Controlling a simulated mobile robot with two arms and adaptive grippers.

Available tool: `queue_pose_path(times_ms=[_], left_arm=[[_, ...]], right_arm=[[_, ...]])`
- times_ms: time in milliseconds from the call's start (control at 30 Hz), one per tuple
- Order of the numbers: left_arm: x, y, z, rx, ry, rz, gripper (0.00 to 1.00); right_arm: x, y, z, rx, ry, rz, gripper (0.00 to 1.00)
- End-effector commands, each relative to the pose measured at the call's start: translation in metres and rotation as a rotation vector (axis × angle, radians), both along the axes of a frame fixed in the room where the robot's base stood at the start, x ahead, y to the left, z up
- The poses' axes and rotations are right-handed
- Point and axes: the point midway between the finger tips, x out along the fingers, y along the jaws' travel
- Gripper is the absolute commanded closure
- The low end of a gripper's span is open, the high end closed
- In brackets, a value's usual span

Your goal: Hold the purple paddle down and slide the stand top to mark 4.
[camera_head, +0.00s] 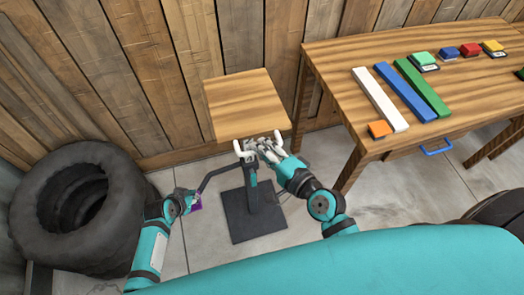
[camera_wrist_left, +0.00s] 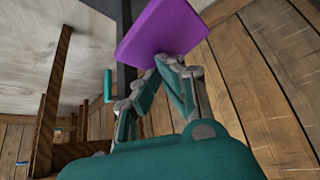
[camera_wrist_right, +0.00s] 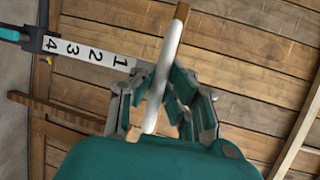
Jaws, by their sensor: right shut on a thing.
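The stand has a square wooden top (camera_head: 238,98), a column (camera_head: 253,185) and a dark base plate (camera_head: 255,215). The purple paddle (camera_head: 197,204) is on the stand's bent bar, at lower left. My left gripper (camera_head: 188,196) is at the paddle; in the left wrist view its fingertips come together against the paddle (camera_wrist_left: 160,32). My right gripper (camera_head: 270,150) is shut on a white handle (camera_wrist_right: 165,65) below the top's front edge. A white strip (camera_wrist_right: 88,52) shows marks 1 to 4, with 1 nearest this gripper and 4 beside the dark sleeve (camera_wrist_right: 40,40).
A wooden table (camera_head: 340,65) stands right of the stand with several coloured blocks and bars on it. Stacked black tyres (camera_head: 45,225) are at left. A plank wall (camera_head: 190,50) is close behind the stand. Tiled floor shows around the base.

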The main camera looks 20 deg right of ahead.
Motion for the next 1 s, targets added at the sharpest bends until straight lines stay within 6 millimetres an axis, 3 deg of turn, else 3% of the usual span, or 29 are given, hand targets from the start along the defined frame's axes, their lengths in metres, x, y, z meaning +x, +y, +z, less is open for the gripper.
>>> queue_pose_path(times_ms=[133,200,367,733,1000], left_arm=[[-0.001,0.0,-0.001,-0.001,0.003,0.0,1.0],[-0.001,0.0,-0.001,-0.001,0.003,0.0,1.0],[-0.001,0.0,-0.001,0.0,0.002,-0.001,1.0],[-0.001,0.0,-0.001,0.001,0.003,-0.001,1.0],[-0.001,0.0,-0.001,0.001,0.004,-0.001,1.0]], right_arm=[[0.0,0.001,-0.001,-0.003,0.002,0.004,1.0],[0.0,0.001,-0.001,-0.003,0.002,0.004,0.84],[0.0,0.001,-0.001,-0.001,0.001,0.002,0.64],[-0.008,-0.003,-0.001,-0.002,0.003,0.001,0.64],[-0.056,-0.023,0.009,-0.006,0.006,0.005,0.64]])
